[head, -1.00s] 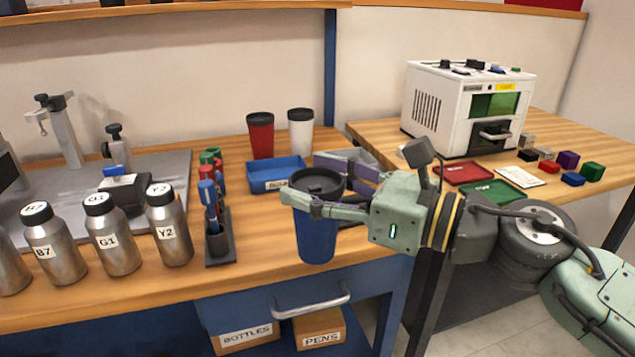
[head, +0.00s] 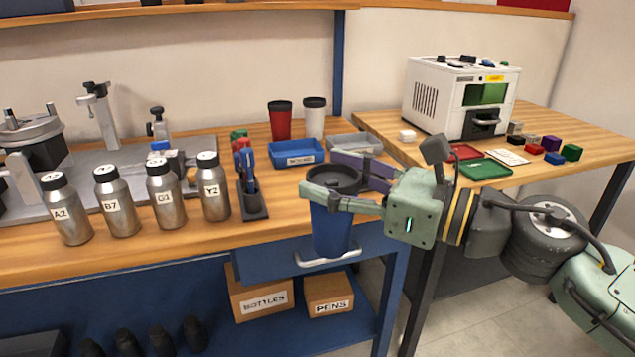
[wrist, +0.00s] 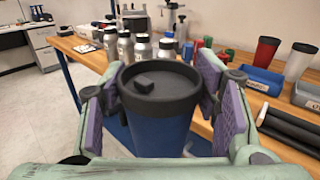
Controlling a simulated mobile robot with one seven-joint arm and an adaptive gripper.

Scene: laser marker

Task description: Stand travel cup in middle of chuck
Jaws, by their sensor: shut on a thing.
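A blue travel cup with a black lid (head: 330,228) is upright in my gripper (head: 334,192), which is shut around its upper part. The cup hangs in front of the bench's front edge, before the drawer handle. In the wrist view the cup (wrist: 158,128) fills the middle between the purple-padded fingers (wrist: 160,110). A round grey metal device, probably the chuck (head: 28,125), stands at the far left of the bench. It is partly cut off by the picture's left edge.
Several labelled metal bottles (head: 166,195) stand in a row along the bench's front left, before a metal plate (head: 110,150). The white marker machine (head: 455,100) is at right.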

